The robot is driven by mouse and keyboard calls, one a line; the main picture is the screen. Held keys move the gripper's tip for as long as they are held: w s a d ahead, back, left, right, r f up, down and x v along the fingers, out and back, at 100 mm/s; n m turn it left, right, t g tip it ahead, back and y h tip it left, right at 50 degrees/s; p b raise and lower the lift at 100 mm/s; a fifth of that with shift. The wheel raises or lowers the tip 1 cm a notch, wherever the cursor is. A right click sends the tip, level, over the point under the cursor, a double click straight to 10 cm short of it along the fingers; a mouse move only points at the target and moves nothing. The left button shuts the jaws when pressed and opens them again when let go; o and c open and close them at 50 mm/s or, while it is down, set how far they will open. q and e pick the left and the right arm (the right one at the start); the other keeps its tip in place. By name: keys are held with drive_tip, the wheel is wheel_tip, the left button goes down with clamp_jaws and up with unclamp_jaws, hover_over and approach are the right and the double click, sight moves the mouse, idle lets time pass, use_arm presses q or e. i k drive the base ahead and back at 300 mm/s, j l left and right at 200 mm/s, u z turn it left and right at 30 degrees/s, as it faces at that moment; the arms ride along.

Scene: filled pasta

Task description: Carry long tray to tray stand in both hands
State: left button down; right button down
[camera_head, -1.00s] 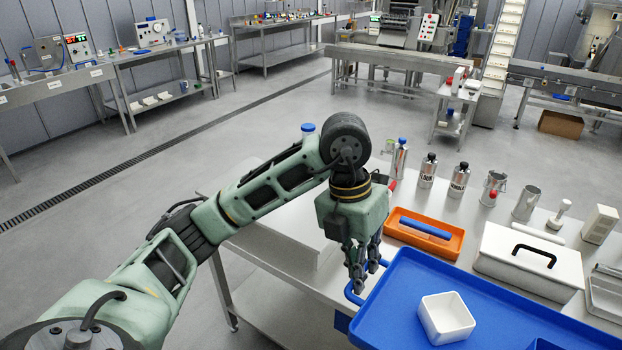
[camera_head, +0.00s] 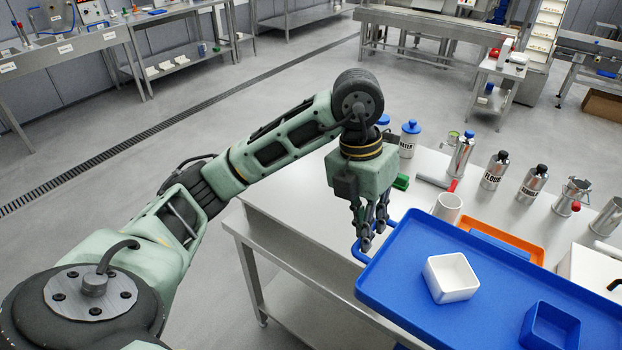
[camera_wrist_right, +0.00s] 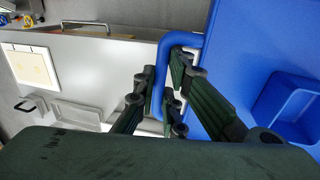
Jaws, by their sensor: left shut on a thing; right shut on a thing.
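The long blue tray (camera_head: 400,283) is in the head view at the lower right, above the steel table. It carries a white square bowl (camera_head: 451,277) and a blue square bowl (camera_head: 549,326). My left gripper (camera_head: 368,240) is shut on the handle at the tray's left end. In the right wrist view the tray (camera_wrist_right: 240,40) is on the right with the blue bowl (camera_wrist_right: 290,108) on it. My right gripper (camera_wrist_right: 168,105) is shut around the handle at that end. The right gripper is outside the head view. I cannot identify a tray stand.
On the steel table (camera_head: 290,195) stand labelled bottles (camera_head: 494,171), a white cup (camera_head: 447,207), a white canister with a blue lid (camera_head: 409,139) and an orange tray (camera_head: 515,240). Open floor (camera_head: 180,130) lies to the left. Benches line the far side.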

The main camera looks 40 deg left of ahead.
sight(329, 197)
drive_tip(key=i+j, duration=0.15)
drive_tip(key=j, duration=0.3)
drive_tip(key=i+j, duration=0.1)
drive_tip(key=j, duration=0.3)
drive_tip(key=i+j, duration=0.15)
drive_tip(key=j, duration=0.3)
drive_tip(key=i+j, duration=0.1)
drive_tip(key=j, duration=0.3)
drive_tip(key=i+j, duration=0.15)
drive_tip(key=j, duration=0.3)
drive_tip(key=k+u, duration=0.05)
